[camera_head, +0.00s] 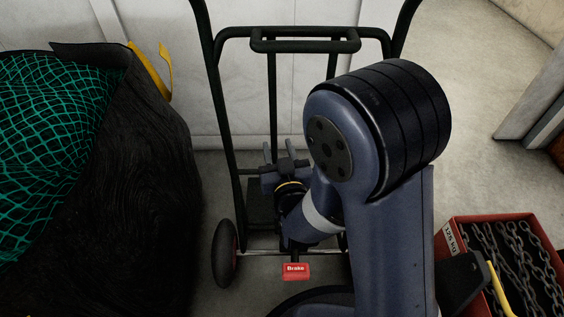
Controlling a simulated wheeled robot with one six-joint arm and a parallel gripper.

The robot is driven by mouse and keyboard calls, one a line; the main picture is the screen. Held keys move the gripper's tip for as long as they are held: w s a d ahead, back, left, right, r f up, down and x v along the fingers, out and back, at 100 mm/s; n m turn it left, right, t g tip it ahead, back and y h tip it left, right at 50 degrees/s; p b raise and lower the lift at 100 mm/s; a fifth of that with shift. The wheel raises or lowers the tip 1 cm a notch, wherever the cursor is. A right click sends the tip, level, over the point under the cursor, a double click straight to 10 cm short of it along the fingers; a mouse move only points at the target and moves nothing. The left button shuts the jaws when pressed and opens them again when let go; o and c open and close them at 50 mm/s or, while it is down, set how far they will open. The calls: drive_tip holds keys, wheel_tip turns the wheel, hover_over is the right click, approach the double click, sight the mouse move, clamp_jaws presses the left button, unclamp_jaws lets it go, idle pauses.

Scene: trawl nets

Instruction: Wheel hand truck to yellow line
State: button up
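The hand truck (230,130) stands upright in the middle, a dark tubular frame with a crossbar handle (305,47) at the top. My gripper (279,151) is low within the outline of the frame, well below the handle. Its two fingers point away from me and look apart, with nothing seen between them. Whether it touches the frame is unclear. No yellow line is in view.
A large dark bag (150,175) with green netting (45,150) and a yellow strap (150,72) stands close on the left. A red crate (455,248) of chains is at the lower right. A pale wall stands behind the truck; bare floor (465,100) lies to the right.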

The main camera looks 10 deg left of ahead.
sight(275, 136)
drive_tip(key=x, duration=0.5)
drive_tip(key=shift+w+a+b, duration=0.2)
drive_tip(key=shift+w+b, duration=0.15)
clamp_jaws()
idle(1.2)
